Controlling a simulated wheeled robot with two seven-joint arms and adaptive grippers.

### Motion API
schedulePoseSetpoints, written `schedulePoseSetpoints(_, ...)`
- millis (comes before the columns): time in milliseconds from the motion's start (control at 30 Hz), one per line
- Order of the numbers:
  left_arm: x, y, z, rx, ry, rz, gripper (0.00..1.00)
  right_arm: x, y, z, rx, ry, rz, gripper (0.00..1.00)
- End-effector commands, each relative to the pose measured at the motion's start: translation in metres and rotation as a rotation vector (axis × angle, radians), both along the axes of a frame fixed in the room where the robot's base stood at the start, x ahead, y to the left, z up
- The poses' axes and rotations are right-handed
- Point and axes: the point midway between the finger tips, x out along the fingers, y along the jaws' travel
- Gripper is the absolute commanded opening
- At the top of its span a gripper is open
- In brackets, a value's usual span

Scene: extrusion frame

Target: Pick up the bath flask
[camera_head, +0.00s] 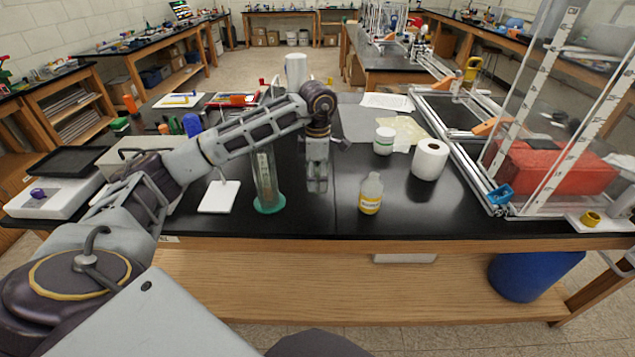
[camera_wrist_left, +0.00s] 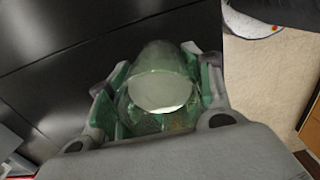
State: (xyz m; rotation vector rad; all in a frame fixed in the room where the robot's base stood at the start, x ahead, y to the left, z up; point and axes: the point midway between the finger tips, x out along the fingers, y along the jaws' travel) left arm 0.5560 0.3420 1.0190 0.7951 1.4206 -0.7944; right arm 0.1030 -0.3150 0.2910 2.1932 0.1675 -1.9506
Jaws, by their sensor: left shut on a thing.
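The bath flask (camera_wrist_left: 158,62) is a clear, slightly greenish glass vessel with a round, pale end, seen in the left wrist view. My left gripper (camera_wrist_left: 160,92) is shut on it, with green-padded fingers on both sides of the glass. In the head view the left gripper (camera_head: 317,183) points down over the black bench, left of the yellow-labelled bottle. There the flask is mostly hidden by the gripper, and I cannot tell whether it touches the bench. My right gripper is not in view.
A clear cylinder with a green base (camera_head: 269,204) stands close to the left of the gripper. A yellow-labelled bottle (camera_head: 371,195), a white roll (camera_head: 430,160) and a white jar (camera_head: 384,141) stand to the right. The bench front (camera_head: 300,222) is mostly clear.

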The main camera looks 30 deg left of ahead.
Motion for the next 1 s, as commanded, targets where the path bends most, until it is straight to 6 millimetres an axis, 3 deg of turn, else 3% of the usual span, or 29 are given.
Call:
schedulePoseSetpoints(400,0.001,0.0,0.021,-0.001,-0.002,0.0,0.25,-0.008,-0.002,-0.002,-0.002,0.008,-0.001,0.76)
schedulePoseSetpoints(1000,0.0,0.0,0.027,0.0,0.0,0.0,0.25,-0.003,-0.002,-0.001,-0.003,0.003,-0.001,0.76)
